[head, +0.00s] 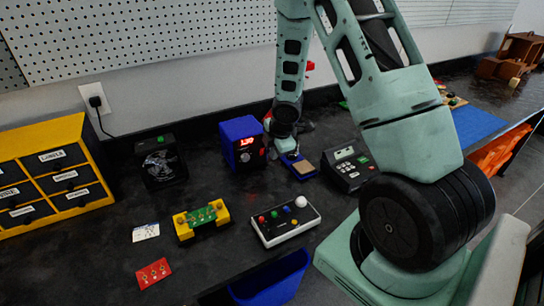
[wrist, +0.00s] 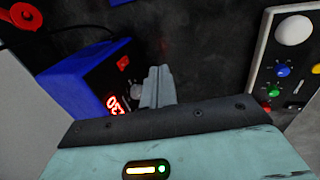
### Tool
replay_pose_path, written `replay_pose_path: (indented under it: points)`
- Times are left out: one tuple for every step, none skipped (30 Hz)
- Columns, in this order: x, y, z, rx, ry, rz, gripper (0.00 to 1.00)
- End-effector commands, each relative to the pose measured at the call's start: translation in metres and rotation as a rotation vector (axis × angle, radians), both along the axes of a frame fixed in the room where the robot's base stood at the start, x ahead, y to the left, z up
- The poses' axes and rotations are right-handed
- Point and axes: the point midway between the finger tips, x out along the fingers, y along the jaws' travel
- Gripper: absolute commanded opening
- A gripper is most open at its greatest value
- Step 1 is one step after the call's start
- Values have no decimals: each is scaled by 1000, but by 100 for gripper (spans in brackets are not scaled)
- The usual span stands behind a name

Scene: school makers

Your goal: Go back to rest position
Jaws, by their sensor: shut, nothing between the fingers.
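My gripper (wrist: 158,88) shows in the wrist view with its fingers together and nothing between them. It hangs over the dark workbench, close to the blue power unit with the red lit display (wrist: 85,75). In the head view my arm reaches in from the right and down to the bench, and the gripper end is mostly hidden near the blue unit (head: 241,142) and the blue soldering stand (head: 298,165). I cannot tell in the head view whether it touches either one.
A white control box with coloured buttons (head: 285,221) and a keypad device (head: 348,168) stand nearby. A green circuit board in a yellow holder (head: 202,217), a black fan unit (head: 160,163) and a yellow drawer cabinet (head: 92,150) are to the left. The front bench has bare patches.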

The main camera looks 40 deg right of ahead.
Motion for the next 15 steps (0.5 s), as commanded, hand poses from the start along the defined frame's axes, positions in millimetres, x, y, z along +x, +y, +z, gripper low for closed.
replay_pose_path:
  points:
    - [-5, 1, 9, 0, -2, -1, 0]
    - [-7, 2, 14, 0, -3, -1, 0]
    - [-11, 2, 19, 1, -2, -1, 0]
    - [-13, 3, 23, 0, -3, -1, 0]
    - [-16, 4, 27, 0, -2, -1, 0]
    - [-18, 5, 32, 0, -1, -1, 0]
    - [-20, 5, 34, 0, -1, -1, 0]
    - [-22, 5, 36, 0, -1, -1, 0]
    - [-23, 6, 39, 0, -1, -1, 0]
    - [-25, 6, 40, 0, -1, -1, 0]
    - [-25, 6, 41, 0, 0, 0, 0]
    - [-26, 7, 42, 0, 0, 0, 0]
    - [-27, 7, 42, 0, 0, 0, 0]
    - [-27, 7, 43, 0, 1, 1, 0]
    - [-27, 7, 43, 0, 1, 1, 0]
